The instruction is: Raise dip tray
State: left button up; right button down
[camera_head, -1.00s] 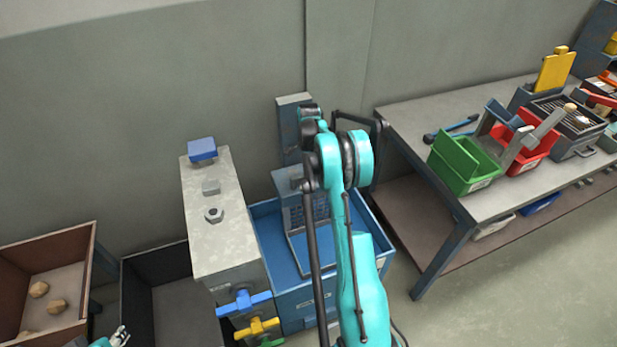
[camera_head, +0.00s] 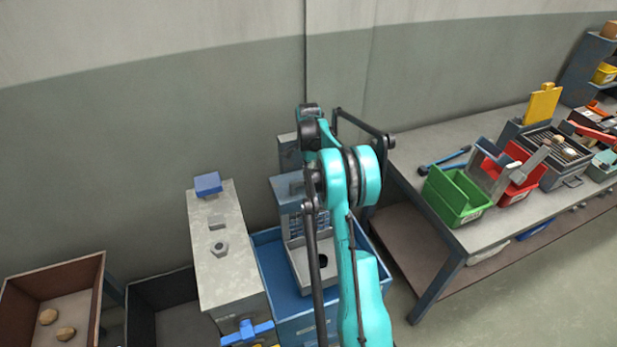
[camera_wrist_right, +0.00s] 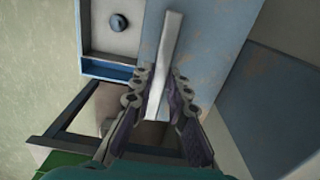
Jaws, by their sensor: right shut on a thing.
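My right gripper (camera_wrist_right: 161,72) is shut on a pale grey bar (camera_wrist_right: 169,40), which lies between its fingers in the wrist view. The bar runs in front of a worn blue panel (camera_wrist_right: 205,50). In the head view my teal right arm covers that gripper and part of the blue dip station (camera_head: 287,300). A grey tray-like plate (camera_head: 300,265) with a dark round spot sits there below a blue mesh; I take it as the dip tray. A similar plate shows in the wrist view (camera_wrist_right: 98,42). How the bar joins it is hidden. My left gripper is not in view.
Left of the station stands a grey counter (camera_head: 222,265) with a blue block and a nut on top. Brown (camera_head: 20,308) and dark (camera_head: 150,290) bins are further left. A workbench (camera_head: 400,165) with green and red bins stands right. Floor at lower right is free.

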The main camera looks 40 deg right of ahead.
jog(key=shift+d+r, duration=0.1)
jog(key=shift+r, duration=0.1)
jog(key=c, duration=1.5)
grip_release()
jog(key=shift+r, duration=0.1)
notch_tip(320, 180, up, 12)
jog(key=shift+f, duration=0.1)
